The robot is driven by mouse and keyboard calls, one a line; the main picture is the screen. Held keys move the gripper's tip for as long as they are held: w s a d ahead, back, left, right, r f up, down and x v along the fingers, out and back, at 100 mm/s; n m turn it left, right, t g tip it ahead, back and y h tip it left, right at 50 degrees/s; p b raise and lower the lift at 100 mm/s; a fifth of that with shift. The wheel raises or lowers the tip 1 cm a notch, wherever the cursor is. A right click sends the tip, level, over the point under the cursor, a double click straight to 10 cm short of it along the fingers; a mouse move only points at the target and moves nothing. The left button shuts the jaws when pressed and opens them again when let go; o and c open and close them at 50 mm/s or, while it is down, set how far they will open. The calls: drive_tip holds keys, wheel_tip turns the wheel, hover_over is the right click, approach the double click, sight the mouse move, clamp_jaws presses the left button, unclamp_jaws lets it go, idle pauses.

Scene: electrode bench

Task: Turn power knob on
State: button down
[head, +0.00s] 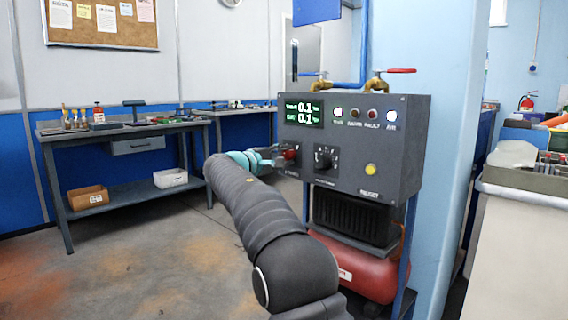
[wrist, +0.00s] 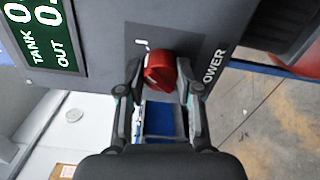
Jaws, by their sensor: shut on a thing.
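The red power knob (head: 290,154) is on the lower left of the dark control panel's front in the head view. In the wrist view the knob (wrist: 160,74) sits between my gripper's fingertips, beside the printed word POWER. My gripper (head: 268,158) reaches it from the left and is shut on it; it also shows in the wrist view (wrist: 161,84). The dark panel (head: 345,179) has a green-lit display (head: 304,112) reading 0.1 on both lines. The knob's pointer mark is not clear in either view.
Right of the knob are a black knob (head: 325,157) and a yellow button (head: 371,169). Indicator lamps line the top right, and a red-handled valve (head: 390,74) stands above. A red tank (head: 362,264) is below. A workbench (head: 125,134) stands at the left, with open floor before it.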

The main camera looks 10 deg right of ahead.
drive_tip(key=shift+m+b, duration=0.55)
drive_tip(key=shift+m, duration=0.65)
drive_tip(key=c, duration=0.8)
unclamp_jaws()
drive_tip(key=shift+o, duration=0.2)
drive_tip(key=v, duration=1.2)
drive_tip(key=shift+w, duration=0.1)
